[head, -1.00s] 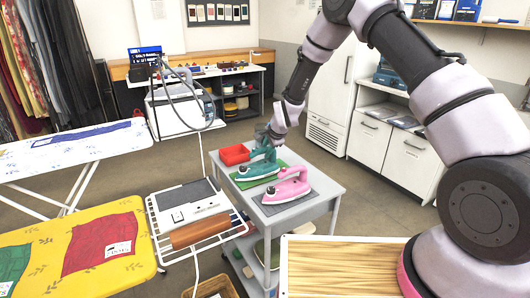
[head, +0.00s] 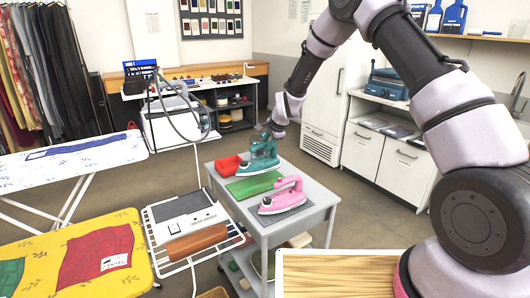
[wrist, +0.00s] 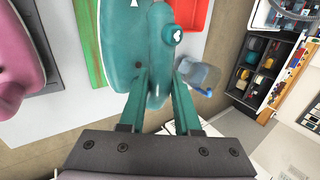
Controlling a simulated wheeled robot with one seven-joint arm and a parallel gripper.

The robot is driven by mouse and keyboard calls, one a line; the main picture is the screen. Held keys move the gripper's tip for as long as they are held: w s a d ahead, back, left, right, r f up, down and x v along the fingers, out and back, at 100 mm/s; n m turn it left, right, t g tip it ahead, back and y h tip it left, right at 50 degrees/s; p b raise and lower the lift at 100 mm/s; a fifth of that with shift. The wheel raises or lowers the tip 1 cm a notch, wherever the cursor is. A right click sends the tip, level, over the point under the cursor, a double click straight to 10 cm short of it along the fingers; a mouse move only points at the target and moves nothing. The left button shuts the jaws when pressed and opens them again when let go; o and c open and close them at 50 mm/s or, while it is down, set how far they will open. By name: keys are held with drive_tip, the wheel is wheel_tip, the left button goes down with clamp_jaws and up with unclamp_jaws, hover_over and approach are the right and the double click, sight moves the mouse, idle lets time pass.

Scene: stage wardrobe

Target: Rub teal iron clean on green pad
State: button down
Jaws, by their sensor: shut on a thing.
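The teal iron (head: 256,163) is at the back of the grey table, beside the far edge of the green pad (head: 255,187). My gripper (head: 268,134) is shut on its handle from above. In the wrist view the teal iron (wrist: 135,50) sits between my two fingers (wrist: 157,85), and the green pad (wrist: 90,42) shows as a strip along its left side. The iron hides part of the pad there. I cannot tell whether its sole touches the pad or the table top, or how dirty it is.
A pink iron (head: 284,198) stands on the table's near side. A red tray (head: 228,166) is at the table's left back corner, close to the teal iron. A rack with a wooden roll (head: 196,241) and a yellow ironing board (head: 88,260) are left of the table. Floor is open behind the table.

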drive_tip(key=shift+r, duration=0.95)
drive_tip(key=shift+a, duration=0.1)
